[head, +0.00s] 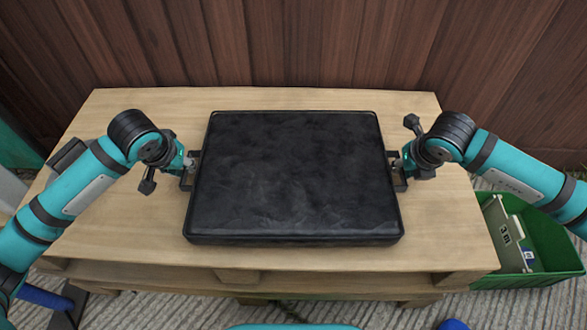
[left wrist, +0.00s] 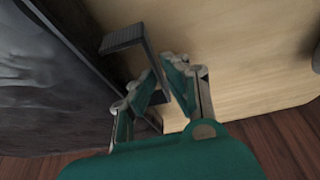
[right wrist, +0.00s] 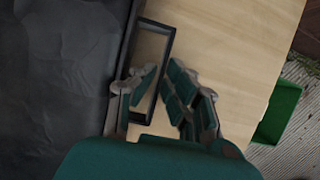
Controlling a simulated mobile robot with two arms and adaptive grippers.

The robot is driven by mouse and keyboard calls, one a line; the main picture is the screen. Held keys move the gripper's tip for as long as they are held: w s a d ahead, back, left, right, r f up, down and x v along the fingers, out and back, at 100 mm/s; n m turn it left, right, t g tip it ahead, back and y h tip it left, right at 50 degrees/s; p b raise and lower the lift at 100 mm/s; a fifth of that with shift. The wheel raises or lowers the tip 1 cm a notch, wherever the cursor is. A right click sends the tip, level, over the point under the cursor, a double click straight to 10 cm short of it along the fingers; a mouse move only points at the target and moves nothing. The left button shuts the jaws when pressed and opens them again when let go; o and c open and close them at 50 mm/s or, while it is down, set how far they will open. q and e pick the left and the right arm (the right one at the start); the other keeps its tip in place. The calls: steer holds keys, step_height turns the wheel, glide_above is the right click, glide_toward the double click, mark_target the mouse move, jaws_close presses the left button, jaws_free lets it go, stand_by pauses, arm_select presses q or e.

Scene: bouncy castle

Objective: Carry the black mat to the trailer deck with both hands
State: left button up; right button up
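The black mat (head: 292,175) is a thick, flat rectangle lying level on a wooden table. A dark loop handle sticks out from each short side: the left handle (left wrist: 122,41) and the right handle (right wrist: 156,26). My left gripper (left wrist: 162,65) has its fingers apart on either side of the left handle's outer bar. My right gripper (right wrist: 162,68) likewise straddles the right handle's bar, with gaps visible. Finger contact is partly hidden.
The wooden table (head: 430,225) has bare margins around the mat. A dark plank wall (head: 300,45) stands close behind it. A green crate (head: 545,265) holding items sits on the ground at the right. The trailer deck is not identifiable.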

arm_select(q)
jaws_close()
arm_select(e)
jaws_close()
arm_select(q)
steer(key=shift+r, duration=0.2)
arm_select(e)
steer(key=shift+r, duration=0.15)
